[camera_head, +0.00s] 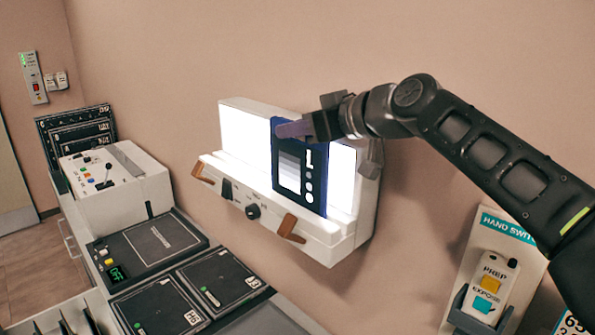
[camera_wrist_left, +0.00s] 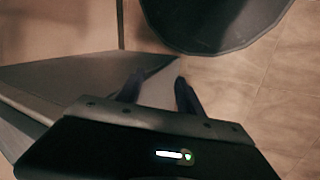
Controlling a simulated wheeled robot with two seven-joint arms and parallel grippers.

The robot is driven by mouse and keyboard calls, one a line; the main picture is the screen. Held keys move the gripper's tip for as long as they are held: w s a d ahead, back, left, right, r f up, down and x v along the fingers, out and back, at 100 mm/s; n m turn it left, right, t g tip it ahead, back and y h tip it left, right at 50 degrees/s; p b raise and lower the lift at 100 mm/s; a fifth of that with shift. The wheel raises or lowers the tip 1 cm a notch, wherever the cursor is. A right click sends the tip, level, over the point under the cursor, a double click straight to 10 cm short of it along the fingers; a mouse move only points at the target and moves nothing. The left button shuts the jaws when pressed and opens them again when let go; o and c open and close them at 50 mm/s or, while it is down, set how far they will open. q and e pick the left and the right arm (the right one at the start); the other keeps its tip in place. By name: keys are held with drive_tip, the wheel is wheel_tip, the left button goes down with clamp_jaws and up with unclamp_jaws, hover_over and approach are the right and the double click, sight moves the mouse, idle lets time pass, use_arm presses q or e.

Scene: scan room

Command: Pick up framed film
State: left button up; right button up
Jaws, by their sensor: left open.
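The framed film (camera_head: 314,193) is a dark blue frame with a pale window and white marks. It stands upright against the lit front of the wall light box (camera_head: 243,137) in the head view. My right gripper (camera_head: 290,129) reaches in from the right, its purple finger overlapping the upper part of the frame. I cannot tell whether it touches the frame, or how far apart its fingers are. My left gripper (camera_wrist_left: 158,82) shows in the left wrist view, its two dark fingers apart with nothing between them. It is away from the film.
The light box ledge has a black knob (camera_head: 253,211) and brown clips. At the right a hand switch (camera_head: 487,290) hangs on the wall. At the left are a white control console (camera_head: 115,183) and black cassettes (camera_head: 160,309). A dark rounded object (camera_wrist_left: 215,22) is near my left gripper.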

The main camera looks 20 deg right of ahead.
clamp_jaws()
idle(1.2)
